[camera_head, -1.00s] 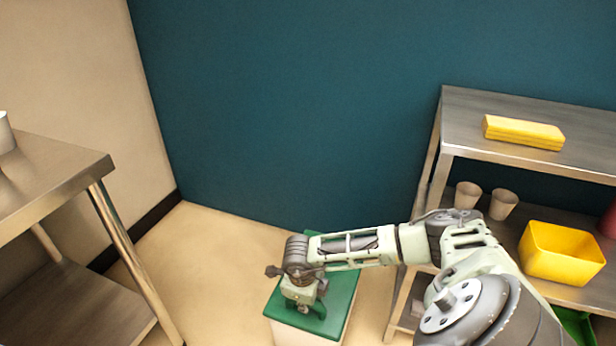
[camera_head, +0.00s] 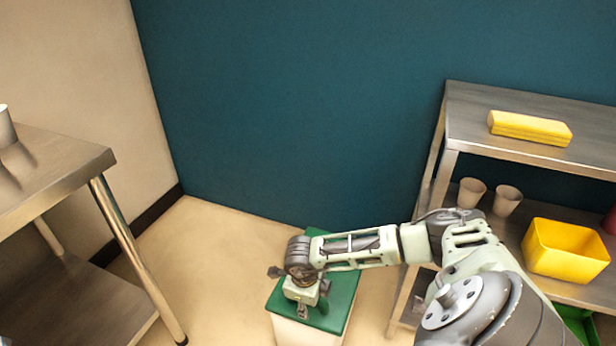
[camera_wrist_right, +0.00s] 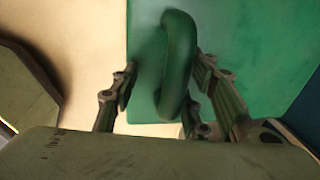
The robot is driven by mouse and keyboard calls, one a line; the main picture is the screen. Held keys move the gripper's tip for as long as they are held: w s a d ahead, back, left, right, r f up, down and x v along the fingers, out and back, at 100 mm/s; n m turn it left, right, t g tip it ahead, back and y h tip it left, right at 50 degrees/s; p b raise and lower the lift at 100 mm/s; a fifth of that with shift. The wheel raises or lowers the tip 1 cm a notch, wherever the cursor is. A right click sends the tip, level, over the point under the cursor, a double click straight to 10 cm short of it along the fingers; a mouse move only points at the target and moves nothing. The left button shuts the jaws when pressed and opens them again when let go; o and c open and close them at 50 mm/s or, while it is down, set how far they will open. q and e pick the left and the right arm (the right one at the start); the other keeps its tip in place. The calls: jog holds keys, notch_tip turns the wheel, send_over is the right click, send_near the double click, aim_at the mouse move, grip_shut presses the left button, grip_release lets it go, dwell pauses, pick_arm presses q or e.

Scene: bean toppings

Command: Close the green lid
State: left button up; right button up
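The green lid (camera_head: 338,307) lies flat over the top of a pale bin (camera_head: 297,335) on the floor, seen in the head view at the bottom centre. In the right wrist view the lid (camera_wrist_right: 255,50) fills the upper right, with a raised green loop handle (camera_wrist_right: 178,65) on it. My right gripper (camera_head: 303,305) is over the lid's near left part. In the wrist view its fingers (camera_wrist_right: 165,100) are spread apart, with the handle between or just beyond them; contact cannot be told. My left gripper is not in view.
A steel table (camera_head: 60,165) stands at the left with a cup (camera_head: 5,128) on it. A steel shelf (camera_head: 480,115) at the right holds a yellow block (camera_head: 530,128), two cups and a yellow bin (camera_head: 563,250). Floor between table and lid is clear.

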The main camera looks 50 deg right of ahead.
jog(key=shift+a, duration=0.1)
notch_tip(320, 180, up, 12)
jog(key=a, duration=0.1)
jog(key=shift+s+a, duration=0.3)
jog(key=shift+s, duration=0.1)
jog(key=shift+f, duration=0.1)
